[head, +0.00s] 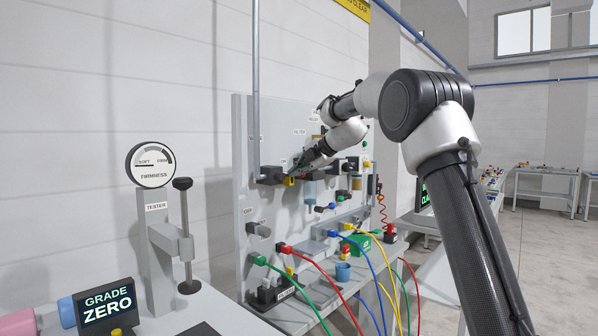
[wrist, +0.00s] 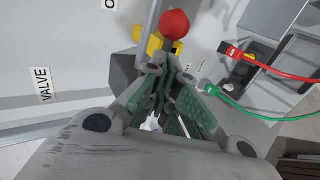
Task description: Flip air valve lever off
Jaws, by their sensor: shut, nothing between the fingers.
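The air valve shows in the wrist view as a dark grey block (wrist: 122,66) with a yellow part (wrist: 153,45) and a red ball knob (wrist: 174,24) at the lever's end. A "VALVE" label (wrist: 43,86) is on the panel to its left. In the head view the dark valve body (head: 270,175) is on the panel's left side, with yellow (head: 290,181) beside it. My gripper (wrist: 168,58) is shut and empty, its green-padded fingers just below the red knob in the picture. The fingertips overlap the lever's lower part, so I cannot tell whether they touch it.
The grey panel (head: 246,130) carries several fittings and coloured hoses. A red plug (wrist: 235,52) and a green plug (wrist: 212,89) show right of my fingers. A firmness tester (head: 152,166) and a "GRADE ZERO" display (head: 107,303) stand at left. Open floor is at right.

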